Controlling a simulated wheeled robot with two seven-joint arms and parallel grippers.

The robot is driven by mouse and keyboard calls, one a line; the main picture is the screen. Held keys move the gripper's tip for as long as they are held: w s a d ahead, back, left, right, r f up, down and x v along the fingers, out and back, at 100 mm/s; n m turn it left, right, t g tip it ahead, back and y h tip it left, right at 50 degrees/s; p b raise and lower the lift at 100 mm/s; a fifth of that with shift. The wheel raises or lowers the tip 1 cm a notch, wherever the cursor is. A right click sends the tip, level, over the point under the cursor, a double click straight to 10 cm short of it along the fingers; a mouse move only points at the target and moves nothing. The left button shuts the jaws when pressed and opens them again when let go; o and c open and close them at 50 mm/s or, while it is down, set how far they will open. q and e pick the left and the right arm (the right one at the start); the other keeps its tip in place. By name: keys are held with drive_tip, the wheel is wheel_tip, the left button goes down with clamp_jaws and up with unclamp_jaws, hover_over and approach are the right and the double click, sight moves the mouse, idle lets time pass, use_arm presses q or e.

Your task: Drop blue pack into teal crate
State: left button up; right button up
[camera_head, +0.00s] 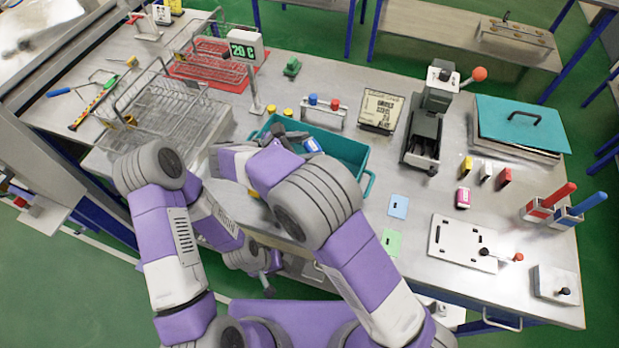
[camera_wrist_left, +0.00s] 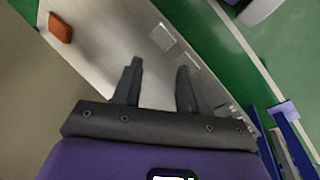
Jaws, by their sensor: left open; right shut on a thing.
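The teal crate (camera_head: 345,149) stands on the steel table, partly hidden behind my right arm. The blue pack (camera_head: 313,145), blue with a white part, shows at the crate's opening. My right gripper (camera_head: 298,139) is shut on the pack; its fingers are mostly hidden by the arm. I cannot tell how high the pack is above the crate floor. My left gripper (camera_head: 265,283) hangs low by the table's front edge, away from the crate. In the left wrist view, its two dark fingers (camera_wrist_left: 160,68) are apart with nothing between them.
Wire baskets (camera_head: 165,115) and a display reading 20 C (camera_head: 243,48) stand left of the crate. Blue and green cards (camera_head: 398,206) lie near the front edge.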

wheel_tip(320, 180, down, 2)
drive_tip(key=shift+f+b, duration=0.1)
drive_tip(key=shift+b, duration=0.5)
use_arm(q)
drive_tip(key=shift+f, duration=0.95)
use_arm(e)
drive_tip(key=o, duration=1.1)
use_arm(q)
drive_tip(key=shift+r, duration=0.2)
use_arm(e)
drive_tip(key=shift+a+r, duration=0.1)
drive_tip(key=shift+r, duration=0.1)
